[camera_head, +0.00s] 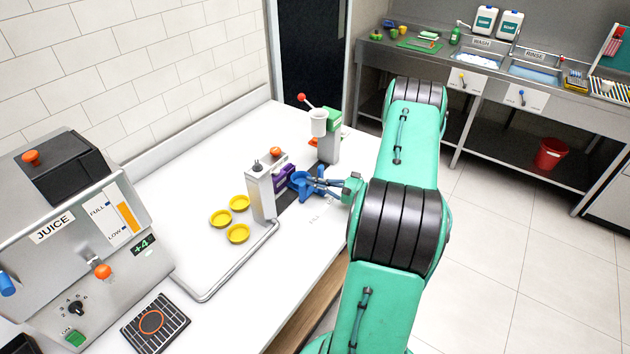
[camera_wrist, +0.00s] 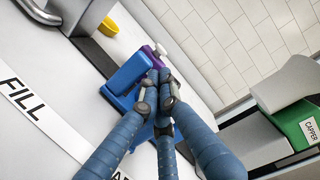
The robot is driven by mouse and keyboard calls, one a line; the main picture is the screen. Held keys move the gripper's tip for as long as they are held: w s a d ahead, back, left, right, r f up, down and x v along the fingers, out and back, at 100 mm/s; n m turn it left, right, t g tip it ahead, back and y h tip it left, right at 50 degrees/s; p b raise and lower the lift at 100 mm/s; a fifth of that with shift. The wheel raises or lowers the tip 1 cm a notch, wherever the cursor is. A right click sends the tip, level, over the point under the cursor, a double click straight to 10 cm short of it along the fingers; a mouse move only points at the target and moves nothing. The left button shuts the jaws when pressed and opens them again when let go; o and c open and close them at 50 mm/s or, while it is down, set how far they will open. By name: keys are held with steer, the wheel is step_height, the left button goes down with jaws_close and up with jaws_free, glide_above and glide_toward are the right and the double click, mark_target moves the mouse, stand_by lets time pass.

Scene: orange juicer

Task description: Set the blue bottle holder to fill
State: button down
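The blue bottle holder (camera_head: 299,181) sits on the counter between the silver dispenser post (camera_head: 261,192) and the green capper (camera_head: 331,140). In the wrist view the holder (camera_wrist: 125,82) shows as a blue block just beyond my fingers. My gripper (camera_head: 315,184) reaches it from the right in the head view. In the wrist view my gripper's (camera_wrist: 157,88) fingertips are drawn close together at the holder's near part, which they partly hide. The FILL label (camera_wrist: 22,98) lies on the counter at left in the wrist view. No bottle is visible in the holder.
A purple part (camera_head: 284,172) is beside the holder. Several yellow dishes (camera_head: 238,233) lie left of the post. A metal rail (camera_head: 240,262) bounds the counter near the juice machine (camera_head: 75,235). Sinks (camera_head: 470,57) stand at the back right.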

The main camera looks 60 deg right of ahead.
steer(key=a, duration=1.1)
steer(key=shift+a, duration=0.3)
steer(key=shift+d, duration=0.15)
steer(key=shift+d+f, duration=0.1)
steer(key=shift+d, duration=0.45)
steer(key=d, duration=0.1)
steer(key=d+b, duration=0.1)
steer(key=d, duration=0.1)
steer(key=shift+s, duration=0.25)
steer(key=p+v, duration=0.1)
steer(key=v, duration=0.8)
steer(key=shift+s, duration=0.3)
